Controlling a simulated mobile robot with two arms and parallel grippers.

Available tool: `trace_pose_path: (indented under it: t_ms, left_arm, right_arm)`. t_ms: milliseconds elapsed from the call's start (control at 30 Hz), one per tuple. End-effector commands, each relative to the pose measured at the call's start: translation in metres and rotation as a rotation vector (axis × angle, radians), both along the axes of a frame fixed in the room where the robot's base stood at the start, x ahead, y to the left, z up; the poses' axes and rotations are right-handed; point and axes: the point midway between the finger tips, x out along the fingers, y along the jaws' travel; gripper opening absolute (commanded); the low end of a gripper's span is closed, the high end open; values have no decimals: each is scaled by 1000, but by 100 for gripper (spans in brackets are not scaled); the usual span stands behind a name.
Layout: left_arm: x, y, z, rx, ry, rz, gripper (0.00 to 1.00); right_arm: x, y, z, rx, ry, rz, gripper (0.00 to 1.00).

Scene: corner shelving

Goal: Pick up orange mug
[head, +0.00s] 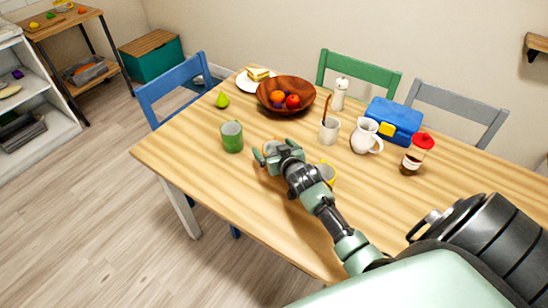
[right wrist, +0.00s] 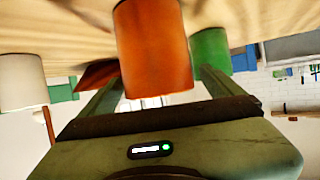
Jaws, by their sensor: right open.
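The orange mug (right wrist: 152,48) fills the middle of the right wrist view, between the two spread fingers of my right gripper (right wrist: 160,80). Whether either finger touches it I cannot tell. My right gripper is open. My left gripper is not in view.
On the wooden table (head: 200,134), a green mug (head: 232,136) stands left of the gripper and a yellow-handled mug (head: 327,172) is close by its right. A fruit bowl (head: 268,99), a white cup (head: 329,131) and a white pitcher (head: 364,136) stand behind. The table's front left is clear.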

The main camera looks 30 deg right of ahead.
Motion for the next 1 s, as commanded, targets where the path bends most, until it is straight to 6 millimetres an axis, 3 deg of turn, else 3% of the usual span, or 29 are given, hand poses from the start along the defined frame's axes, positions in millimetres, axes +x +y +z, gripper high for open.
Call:
trace_pose_path:
  t_ms: [67, 200, 400, 500, 833, 1000]
  left_arm:
    - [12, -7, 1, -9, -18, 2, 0]
    - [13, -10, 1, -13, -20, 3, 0]
    - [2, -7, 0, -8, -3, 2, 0]
    - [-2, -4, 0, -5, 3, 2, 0]
    - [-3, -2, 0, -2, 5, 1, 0]
    - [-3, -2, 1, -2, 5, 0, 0]
  right_arm:
    - [1, 0, -1, 0, 1, 0, 94]
    - [0, 0, -1, 0, 1, 0, 92]
    - [0, 0, -1, -1, 1, -1, 36]
    - [1, 0, 1, -1, -2, 0, 14]
    - [1, -1, 6, -2, -3, -1, 14]
    - [1, -1, 28, -3, -6, 1, 14]
